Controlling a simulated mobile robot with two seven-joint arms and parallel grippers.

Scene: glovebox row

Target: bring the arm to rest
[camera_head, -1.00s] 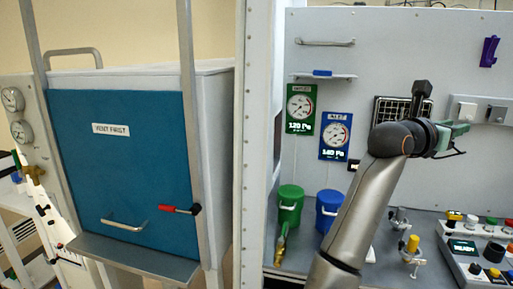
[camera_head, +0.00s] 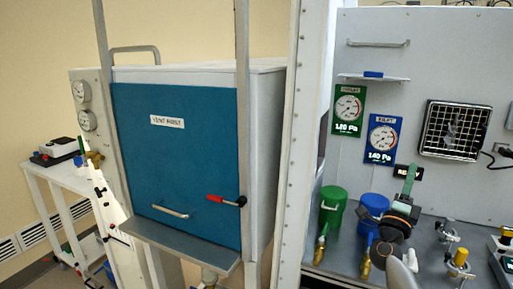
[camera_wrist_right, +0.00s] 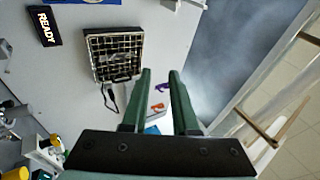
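My right arm shows at the lower right of the head view, its dark wrist in front of the blue canister and the bench. My right gripper (camera_head: 410,180) has green fingers pointing up, in front of the grey panel below the gauges. In the right wrist view, the two green fingers of this gripper (camera_wrist_right: 161,74) stand apart with a clear gap and nothing between them. My left arm and gripper are not in view.
A glovebox with a blue door (camera_head: 175,165) and red-handled latch (camera_head: 215,198) stands left of a white post. A green canister (camera_head: 332,207) and blue canister (camera_head: 372,205) stand near my right wrist. A black grille (camera_head: 452,130) is on the panel; a control box (camera_head: 503,258) is at right.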

